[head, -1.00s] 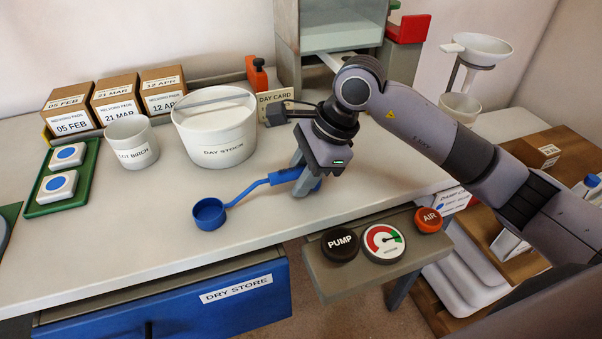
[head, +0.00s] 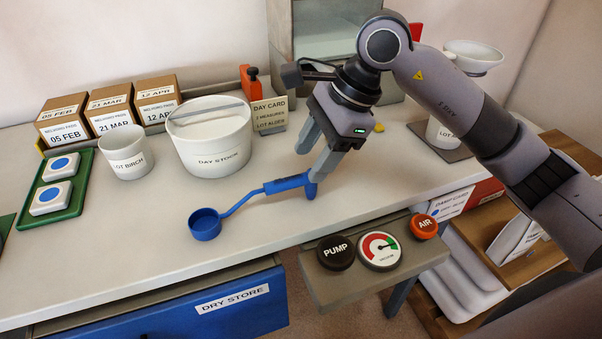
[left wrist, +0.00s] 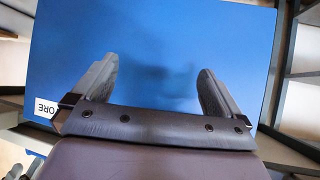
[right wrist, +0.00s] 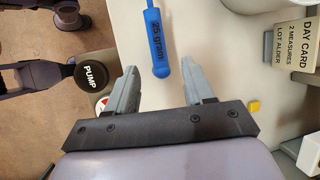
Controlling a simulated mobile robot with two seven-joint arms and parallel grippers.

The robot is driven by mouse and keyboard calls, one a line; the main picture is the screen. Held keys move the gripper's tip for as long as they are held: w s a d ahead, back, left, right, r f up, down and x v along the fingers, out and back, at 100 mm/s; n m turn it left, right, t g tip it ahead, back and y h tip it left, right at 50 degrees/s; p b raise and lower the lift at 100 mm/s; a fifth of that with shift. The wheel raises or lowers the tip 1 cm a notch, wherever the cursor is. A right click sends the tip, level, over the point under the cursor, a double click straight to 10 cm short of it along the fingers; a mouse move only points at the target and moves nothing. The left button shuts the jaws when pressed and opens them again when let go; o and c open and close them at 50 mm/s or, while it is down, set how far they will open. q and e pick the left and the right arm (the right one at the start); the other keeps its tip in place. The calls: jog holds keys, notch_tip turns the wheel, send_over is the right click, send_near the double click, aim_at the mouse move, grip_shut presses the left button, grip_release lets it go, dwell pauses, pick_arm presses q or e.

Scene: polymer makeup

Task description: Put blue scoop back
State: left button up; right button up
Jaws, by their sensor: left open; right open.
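The blue scoop lies on the pale counter, with its round cup (head: 205,223) near the front edge and its handle (head: 285,184) pointing right. In the right wrist view the handle (right wrist: 157,40) reads "25 gram" and its end lies just ahead of the fingertips, in line with the gap. My right gripper (head: 308,165) is open and empty at the handle's end; it also shows in the right wrist view (right wrist: 162,72). My left gripper (left wrist: 158,70) is open and empty, facing the blue drawer front (left wrist: 150,30); it does not show in the head view.
The DAY STOCK tub (head: 215,150), LOT BIRCH cup (head: 126,153) and DAY CARD (head: 270,112) stand behind the scoop. A green tray (head: 76,200) is at left. The DRY STORE drawer (head: 180,310) is below the counter; PUMP (head: 336,252) and AIR (head: 424,227) buttons are at front right.

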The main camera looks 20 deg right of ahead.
jog(key=shift+v, duration=2.35)
